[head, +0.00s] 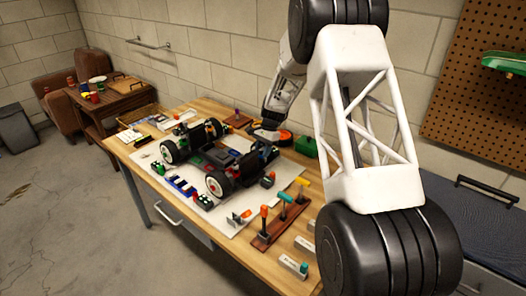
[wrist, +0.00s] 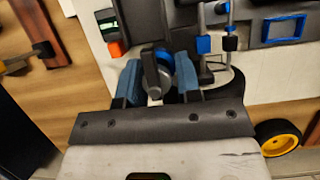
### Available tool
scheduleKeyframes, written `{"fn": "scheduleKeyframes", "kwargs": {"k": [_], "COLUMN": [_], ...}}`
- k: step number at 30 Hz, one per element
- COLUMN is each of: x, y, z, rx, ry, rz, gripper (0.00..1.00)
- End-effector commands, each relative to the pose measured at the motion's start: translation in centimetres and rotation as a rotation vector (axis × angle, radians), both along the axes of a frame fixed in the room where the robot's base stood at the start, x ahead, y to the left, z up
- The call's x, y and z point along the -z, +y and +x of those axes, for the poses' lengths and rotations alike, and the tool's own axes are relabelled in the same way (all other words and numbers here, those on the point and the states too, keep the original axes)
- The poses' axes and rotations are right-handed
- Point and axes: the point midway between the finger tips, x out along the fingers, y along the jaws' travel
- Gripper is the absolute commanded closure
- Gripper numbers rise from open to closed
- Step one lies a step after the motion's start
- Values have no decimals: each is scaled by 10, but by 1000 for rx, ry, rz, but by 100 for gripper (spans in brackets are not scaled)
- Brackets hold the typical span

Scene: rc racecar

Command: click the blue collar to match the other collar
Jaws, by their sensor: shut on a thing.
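In the wrist view, my gripper (wrist: 158,82) has its two blue fingers closed around a dark rounded part (wrist: 155,68) with a pale ring edge. What this part is I cannot tell for sure. To its right, two thin upright rods carry small blue collars: one blue collar (wrist: 203,45) on the left rod and another blue piece (wrist: 222,8) higher by the right rod. Which collar is the task's own I cannot tell. In the head view, the RC car (head: 210,158) stands on a white mat (head: 237,213), and my gripper is mostly hidden beside its far-right end.
A wheel with a yellow-orange rim (wrist: 278,137) lies right of my gripper. A wooden tool rack (head: 275,222) with coloured handles stands at the bench's near right. A green box (head: 306,146) sits behind. Loose small parts lie on the mat along the car's front side.

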Motion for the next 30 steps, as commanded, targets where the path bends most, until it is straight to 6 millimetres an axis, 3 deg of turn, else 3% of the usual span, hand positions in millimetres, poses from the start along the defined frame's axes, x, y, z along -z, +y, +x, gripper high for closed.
{"fn": "scheduleKeyframes", "kwargs": {"k": [6, 16, 17, 19, 30], "x": [-1, -1, -1, -1, -3], "y": [1, 1, 1, 1, 0], "z": [1, 1, 1, 1, 2], "rx": [-154, -174, -174, -174, -173], "ry": [-1, -1, -1, -1, 0], "rz": [-1, 0, 0, 0, 0], "gripper": [92, 92, 67, 57, 57]}}
